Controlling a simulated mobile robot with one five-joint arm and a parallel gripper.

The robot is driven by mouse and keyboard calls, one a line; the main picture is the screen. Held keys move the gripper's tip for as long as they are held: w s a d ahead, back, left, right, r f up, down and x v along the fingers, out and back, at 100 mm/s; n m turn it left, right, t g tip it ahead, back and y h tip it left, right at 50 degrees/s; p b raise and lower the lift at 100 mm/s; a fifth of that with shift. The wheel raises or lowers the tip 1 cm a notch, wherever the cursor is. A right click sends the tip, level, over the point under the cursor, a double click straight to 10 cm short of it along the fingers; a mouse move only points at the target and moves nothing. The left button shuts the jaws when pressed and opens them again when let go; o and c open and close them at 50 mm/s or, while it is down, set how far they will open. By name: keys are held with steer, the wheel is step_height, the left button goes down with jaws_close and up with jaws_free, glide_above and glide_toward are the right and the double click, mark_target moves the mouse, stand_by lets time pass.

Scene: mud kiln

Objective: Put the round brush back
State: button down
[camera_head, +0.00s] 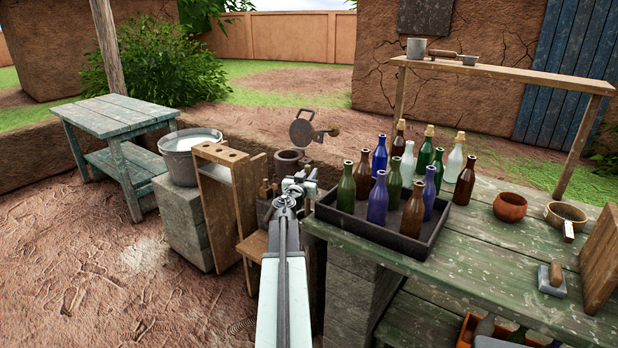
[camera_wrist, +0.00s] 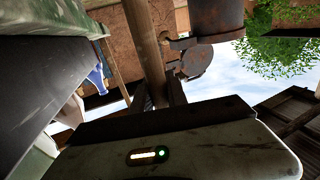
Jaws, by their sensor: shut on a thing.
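My gripper (camera_head: 303,186) is at the end of my outstretched arm, left of the bottle tray and just in front of a rusty round pot. In the wrist view the jaws (camera_wrist: 158,95) are closed on a brown wooden rod (camera_wrist: 148,45), which looks like the round brush's handle. Its bristles cannot be made out, and the brush is not distinct in the head view. A tall wooden rack (camera_head: 222,152) with round holes in its top board stands left of my gripper.
The rusty pot (camera_head: 289,163) has a raised round lid (camera_head: 303,129) close behind my gripper. A black tray (camera_head: 350,222) of several bottles sits on the green bench (camera_head: 470,265) to the right. A metal bucket (camera_head: 190,160) stands on blocks at left. Bare ground lies front left.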

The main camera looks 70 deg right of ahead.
steer(key=shift+f, duration=0.25)
steer(key=c, duration=1.3)
jaws_free()
steer(key=shift+r, duration=0.1)
